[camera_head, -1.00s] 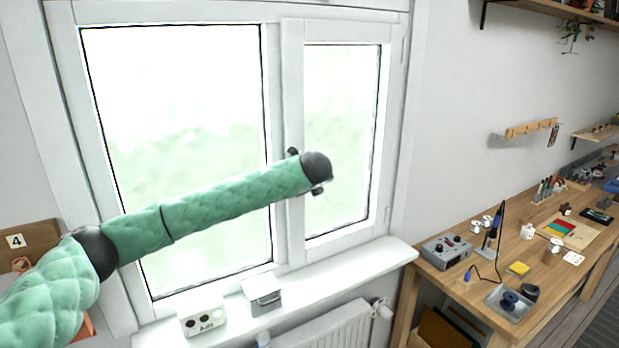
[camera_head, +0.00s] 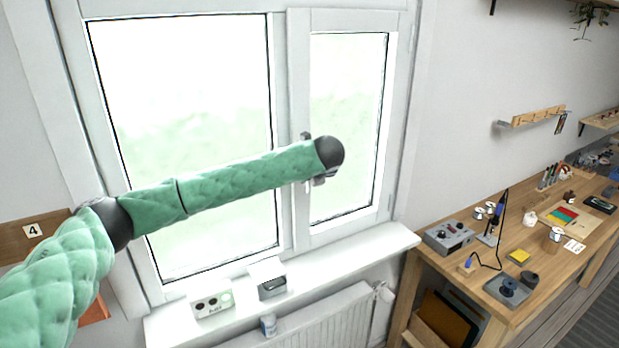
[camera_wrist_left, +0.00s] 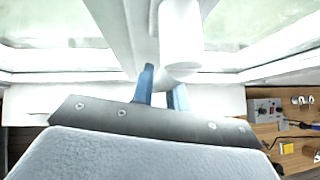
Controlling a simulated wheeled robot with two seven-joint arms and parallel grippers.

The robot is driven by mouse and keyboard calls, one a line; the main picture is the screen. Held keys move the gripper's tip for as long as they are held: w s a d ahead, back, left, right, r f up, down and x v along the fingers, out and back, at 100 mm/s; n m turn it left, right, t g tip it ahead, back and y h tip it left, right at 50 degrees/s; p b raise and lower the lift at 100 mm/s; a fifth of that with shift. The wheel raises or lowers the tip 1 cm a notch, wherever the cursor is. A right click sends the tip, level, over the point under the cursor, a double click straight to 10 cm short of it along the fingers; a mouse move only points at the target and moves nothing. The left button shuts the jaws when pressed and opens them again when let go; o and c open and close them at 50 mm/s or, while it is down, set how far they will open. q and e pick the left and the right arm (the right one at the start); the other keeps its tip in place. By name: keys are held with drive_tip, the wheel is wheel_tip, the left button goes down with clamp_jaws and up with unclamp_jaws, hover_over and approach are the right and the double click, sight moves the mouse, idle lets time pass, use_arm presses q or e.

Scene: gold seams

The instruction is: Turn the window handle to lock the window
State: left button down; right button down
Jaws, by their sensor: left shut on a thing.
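The window's narrower right sash (camera_head: 300,75) sits flush in its white frame as far as I can see. The white window handle (camera_wrist_left: 180,35) shows in the left wrist view as a thick rounded bar in front of the sash. A short pale piece, likely the handle's end (camera_head: 307,187), hangs below the wrist. My right gripper is out of view.
The white sill (camera_head: 345,255) carries a button box (camera_head: 212,305) and a small grey box (camera_head: 271,288), below the arm. A radiator (camera_head: 330,320) is under the sill. A wooden workbench (camera_head: 540,285) with tools and mugs stands to the right.

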use_arm(q)
drive_tip(key=shift+f, duration=0.1)
drive_tip(key=c, duration=1.4)
unclamp_jaws()
